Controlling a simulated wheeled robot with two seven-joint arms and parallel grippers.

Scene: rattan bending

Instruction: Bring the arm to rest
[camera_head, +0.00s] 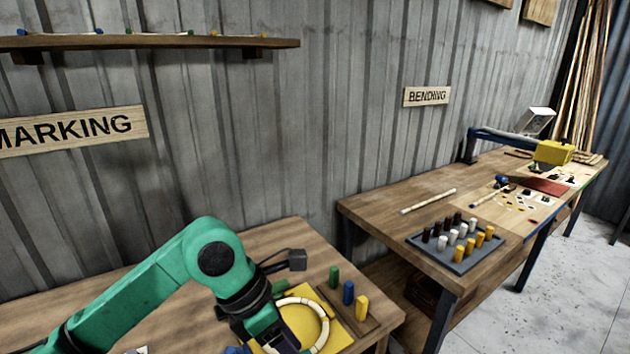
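My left arm, green with black joints, comes in from the left over the near wooden table. Its gripper (280,342) points down at the lower edge of the picture, beside the left side of a pale ring (323,322) with dark marks. The ring lies on a yellow board (341,333). The arm hides part of the ring, and the fingertips are too small and cut off to show whether they are open or touch the ring. My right gripper is not in view.
Green (334,277), blue (348,293) and yellow (362,307) pegs stand right of the ring. The bending table (385,216) at right holds a grey peg tray (463,262), pale sticks and a yellow block (553,152). A shelf (150,42) hangs on the wall above.

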